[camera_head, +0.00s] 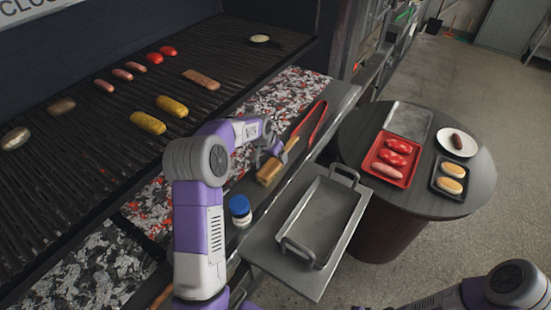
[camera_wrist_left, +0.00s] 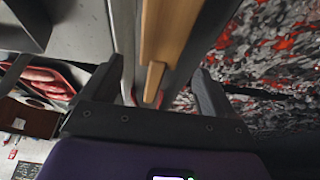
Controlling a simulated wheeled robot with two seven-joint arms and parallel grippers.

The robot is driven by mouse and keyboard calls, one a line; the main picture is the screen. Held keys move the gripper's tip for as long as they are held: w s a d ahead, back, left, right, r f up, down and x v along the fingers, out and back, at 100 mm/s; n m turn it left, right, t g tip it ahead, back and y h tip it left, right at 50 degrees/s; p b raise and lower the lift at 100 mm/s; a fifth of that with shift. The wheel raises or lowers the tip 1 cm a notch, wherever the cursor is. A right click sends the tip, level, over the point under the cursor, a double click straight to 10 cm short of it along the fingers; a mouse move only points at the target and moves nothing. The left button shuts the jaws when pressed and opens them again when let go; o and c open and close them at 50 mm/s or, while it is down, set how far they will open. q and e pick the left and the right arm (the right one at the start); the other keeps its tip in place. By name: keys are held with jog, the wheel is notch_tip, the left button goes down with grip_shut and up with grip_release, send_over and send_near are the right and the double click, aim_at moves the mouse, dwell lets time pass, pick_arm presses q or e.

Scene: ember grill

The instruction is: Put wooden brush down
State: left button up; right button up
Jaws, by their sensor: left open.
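The wooden brush (camera_head: 268,172) lies on the metal ledge at the front of the grill, next to the red tongs. Its wooden part (camera_wrist_left: 168,35) also runs up the middle of the left wrist view. My left gripper (camera_head: 272,150) is right above the brush, and my arm partly covers it in the head view. In the left wrist view the two fingers (camera_wrist_left: 158,75) stand apart on either side of the wood, with gaps visible. My right arm shows at the lower right of the head view, but its gripper is out of frame.
Red tongs (camera_head: 312,122) and a blue-capped bottle (camera_head: 240,210) are on the ledge. A metal pan (camera_head: 318,225) sits on a side shelf. A round table (camera_head: 455,208) holds trays and a plate. Sausages and corn (camera_head: 148,123) lie on the grill, above coals.

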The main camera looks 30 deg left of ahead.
pick_arm(q)
jog(key=v, duration=0.6)
dwell(0.3)
